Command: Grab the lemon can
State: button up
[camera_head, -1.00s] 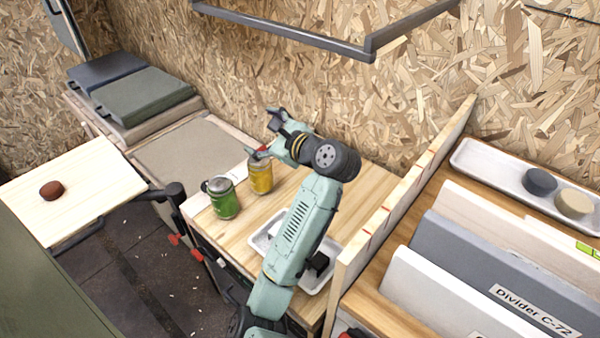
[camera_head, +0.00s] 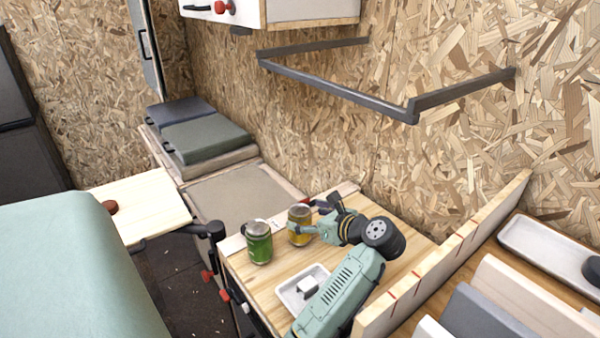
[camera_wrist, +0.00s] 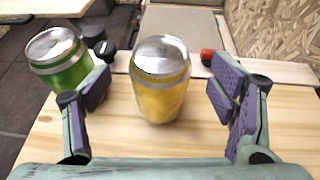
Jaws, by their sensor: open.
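The lemon can is a yellow can with a silver top (camera_wrist: 161,85). It stands upright on the wooden counter, and in the head view (camera_head: 299,225) my gripper partly covers it. In the wrist view it sits between the two spread fingers of my gripper (camera_wrist: 160,104), nearer the left finger, with clear space on both sides. My gripper also shows in the head view (camera_head: 312,220), level with the can. A green can (camera_wrist: 64,62) stands just left of the lemon can, close to the outside of my left finger; it also shows in the head view (camera_head: 258,243).
A white tray (camera_head: 290,299) with a small pale block lies on the counter (camera_head: 262,283) in front of the cans. A wooden partition (camera_head: 455,262) bounds the counter on the right. A bracket rail (camera_head: 340,92) juts from the wall above.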

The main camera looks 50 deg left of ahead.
jog(key=b+x, duration=0.1)
jog(key=x, duration=0.2)
jog(key=shift+f, duration=0.25)
jog(key=shift+a+b, duration=0.3)
jog(key=shift+a, duration=0.1)
jog(key=shift+c, duration=0.4)
jog(key=c, duration=1.5)
jog(key=shift+r, duration=0.15)
